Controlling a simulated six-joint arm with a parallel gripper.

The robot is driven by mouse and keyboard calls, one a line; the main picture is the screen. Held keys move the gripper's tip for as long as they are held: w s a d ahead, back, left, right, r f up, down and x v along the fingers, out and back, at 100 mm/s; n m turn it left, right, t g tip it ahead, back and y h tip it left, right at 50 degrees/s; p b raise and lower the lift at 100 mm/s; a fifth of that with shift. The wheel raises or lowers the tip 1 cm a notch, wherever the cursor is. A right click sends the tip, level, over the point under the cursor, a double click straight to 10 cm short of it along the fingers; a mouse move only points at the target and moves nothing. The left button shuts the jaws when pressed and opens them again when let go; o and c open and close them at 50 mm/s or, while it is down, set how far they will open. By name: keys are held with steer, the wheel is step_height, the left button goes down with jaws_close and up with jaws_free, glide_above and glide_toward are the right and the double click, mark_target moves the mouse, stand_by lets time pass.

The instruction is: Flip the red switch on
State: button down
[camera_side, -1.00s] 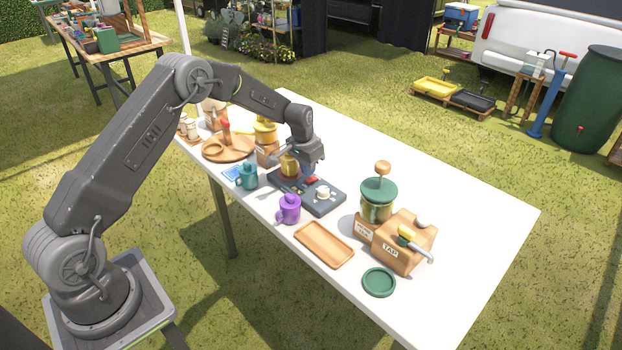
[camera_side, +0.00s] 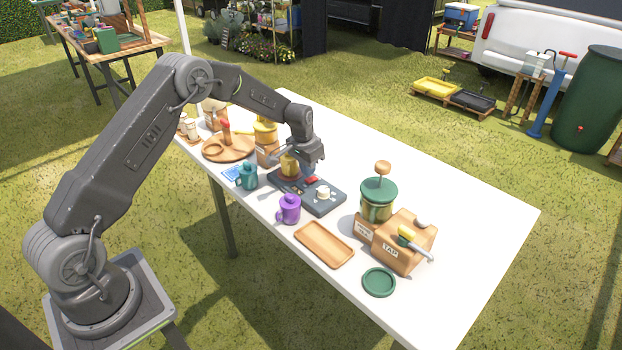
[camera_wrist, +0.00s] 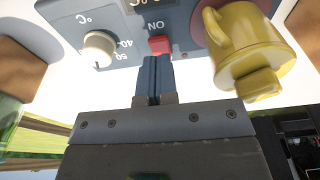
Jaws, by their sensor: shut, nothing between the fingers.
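The red switch (camera_wrist: 160,45) is on a dark grey panel (camera_wrist: 125,15), below the letters "ON" in the wrist view. It also shows as a small red spot in the side view (camera_side: 311,179). My gripper (camera_wrist: 156,62) is shut and empty, its blue-grey fingertips right at the near edge of the switch. I cannot tell whether they touch it. In the side view my gripper (camera_side: 310,172) points down over the panel. The switch's exact tilt is not clear.
A yellow mug (camera_wrist: 243,45) stands on the panel close to the right of my fingers in the wrist view. A white dial (camera_wrist: 98,48) is on the left. A purple jug (camera_side: 289,209) and a wooden tray (camera_side: 324,245) are near the panel.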

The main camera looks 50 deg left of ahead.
steer(key=shift+f, duration=1.2)
stand_by(1.1)
steer(key=shift+r, duration=3.5)
steer(key=shift+r, duration=0.2)
step_height(320, 180, up, 11)
glide_above(308, 180)
steer(key=s+d, duration=0.4)
steer(key=s, duration=0.1)
steer(key=s+d+r+t, duration=0.2)
steer(key=s+d+r, duration=0.2)
steer(key=s+r, duration=0.4)
steer(key=s+d+r+t, duration=0.1)
steer(key=s+d, duration=0.2)
steer(key=s, duration=0.8)
steer(key=s+d, duration=0.3)
steer(key=s, duration=0.9)
steer(key=shift+r+t, duration=0.35)
steer(key=shift+t, duration=0.05)
